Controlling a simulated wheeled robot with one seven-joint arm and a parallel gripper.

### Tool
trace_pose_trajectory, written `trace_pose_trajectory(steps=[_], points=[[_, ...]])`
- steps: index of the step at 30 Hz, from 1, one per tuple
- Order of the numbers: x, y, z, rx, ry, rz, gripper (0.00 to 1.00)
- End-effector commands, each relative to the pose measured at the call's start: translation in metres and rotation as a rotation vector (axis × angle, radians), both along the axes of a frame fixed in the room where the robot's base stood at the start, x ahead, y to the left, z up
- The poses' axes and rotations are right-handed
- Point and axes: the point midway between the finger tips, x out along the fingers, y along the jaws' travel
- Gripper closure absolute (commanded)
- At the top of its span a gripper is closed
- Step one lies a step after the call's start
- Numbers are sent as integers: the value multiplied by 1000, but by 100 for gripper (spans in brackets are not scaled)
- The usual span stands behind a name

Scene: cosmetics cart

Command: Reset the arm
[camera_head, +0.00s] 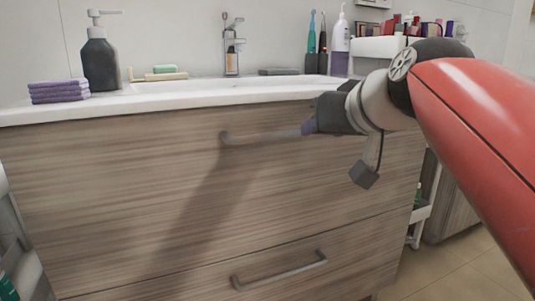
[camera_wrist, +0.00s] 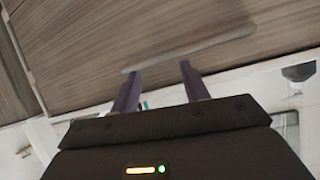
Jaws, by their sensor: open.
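My red arm reaches in from the right in the head view. My gripper (camera_head: 308,127) is in front of the wooden vanity's upper drawer (camera_head: 120,190), by the right end of its bar handle (camera_head: 260,135). In the wrist view my gripper (camera_wrist: 160,68) shows two dark purple fingers, apart, with nothing held between them. The handle (camera_wrist: 190,50) lies just beyond the fingertips there. I cannot tell whether the fingers touch it. The upper drawer looks shut.
A lower drawer handle (camera_head: 280,272) is below. On the white sink top stand a dark soap bottle (camera_head: 100,60), purple cloths (camera_head: 59,91) and a faucet (camera_head: 231,50). A cart with cosmetics (camera_head: 383,46) is at right. Floor is open at lower right.

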Motion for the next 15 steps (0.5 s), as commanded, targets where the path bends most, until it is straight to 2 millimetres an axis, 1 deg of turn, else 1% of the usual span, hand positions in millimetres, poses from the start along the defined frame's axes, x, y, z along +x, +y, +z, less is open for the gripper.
trace_pose_trajectory(steps=[1, 2, 3, 5, 6, 8, 9, 11, 12, 14, 15], points=[[-15, -4, -35, -13, 68, -20, 55], [-23, -7, -56, -21, 110, -36, 55], [-36, -12, -83, -33, 166, -55, 55], [-55, -18, -123, -52, 242, -81, 55], [-67, -22, -147, -65, 288, -97, 55], [-84, -28, -179, -82, 349, -120, 55], [-95, -31, -198, -92, 385, -132, 55], [-111, -36, -224, -109, 433, -150, 55], [-121, -39, -240, -120, 465, -160, 55], [-135, -43, -262, -134, 506, -174, 55], [-144, -46, -276, -146, 531, -183, 55]])
